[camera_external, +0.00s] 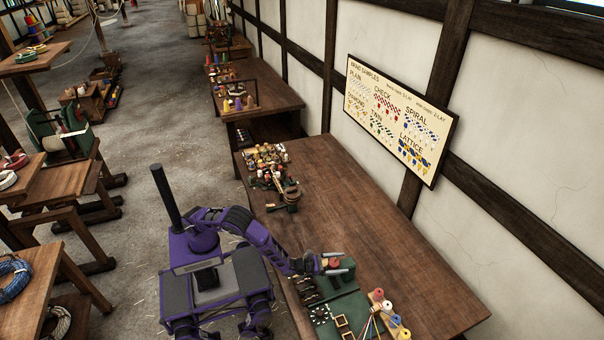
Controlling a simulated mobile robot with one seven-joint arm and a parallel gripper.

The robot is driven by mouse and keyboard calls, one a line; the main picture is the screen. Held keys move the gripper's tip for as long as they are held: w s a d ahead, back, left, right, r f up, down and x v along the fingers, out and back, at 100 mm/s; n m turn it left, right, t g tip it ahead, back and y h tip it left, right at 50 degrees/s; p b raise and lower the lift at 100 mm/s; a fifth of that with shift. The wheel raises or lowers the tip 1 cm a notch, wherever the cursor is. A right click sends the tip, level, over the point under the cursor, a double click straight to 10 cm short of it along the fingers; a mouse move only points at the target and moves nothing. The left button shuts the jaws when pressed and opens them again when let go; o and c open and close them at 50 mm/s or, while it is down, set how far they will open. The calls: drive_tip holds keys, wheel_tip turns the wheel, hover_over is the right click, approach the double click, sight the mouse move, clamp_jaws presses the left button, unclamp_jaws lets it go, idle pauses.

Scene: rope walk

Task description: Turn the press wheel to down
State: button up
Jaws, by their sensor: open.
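My purple arm reaches right over the near bench, and my gripper (338,264) is at a small dark green fixture (347,264). Its two pale fingers are apart, with a red round part (334,262) showing between them. I cannot tell whether they touch it. I cannot tell for sure which thing is the press wheel; the red part may belong to it, and its turned position is not readable.
A green mat (350,312) with dark tools and small frames lies in front of my gripper. Colored spools (389,315) stand to its right. Many small spools (266,157) crowd the bench's far end. The middle of the wooden bench (345,215) is clear. A sample board (400,118) hangs on the wall.

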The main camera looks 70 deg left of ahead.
drive_tip(key=v, duration=1.7)
drive_tip(key=shift+r, duration=0.1)
